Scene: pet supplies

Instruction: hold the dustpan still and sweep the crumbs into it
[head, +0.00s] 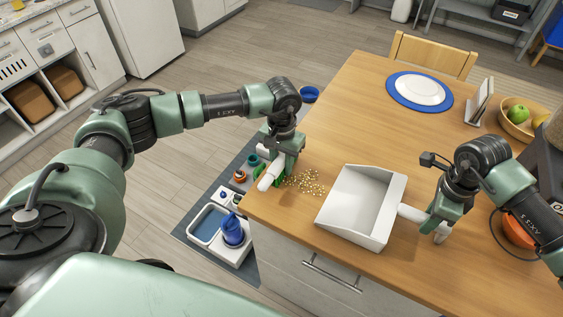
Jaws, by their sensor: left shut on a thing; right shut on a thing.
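A white dustpan (347,205) lies on the wooden table near its front edge, its open side facing left toward the crumbs. My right gripper (428,214) is shut on the dustpan's handle at its right side. Small yellowish crumbs (306,184) lie scattered on the table just left of the dustpan. My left gripper (277,163) is at the table's left edge, left of the crumbs, shut on a white tool (268,178) that looks like the brush. Green shows beside the tool's lower end; its bristles cannot be clearly made out.
A plate on a blue mat (391,93), a framed panel (481,101) and a fruit bowl (511,128) stand farther back on the table (350,110). An orange bowl (517,232) is right of my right gripper. Pet dishes and a tray (207,247) lie on the floor at left.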

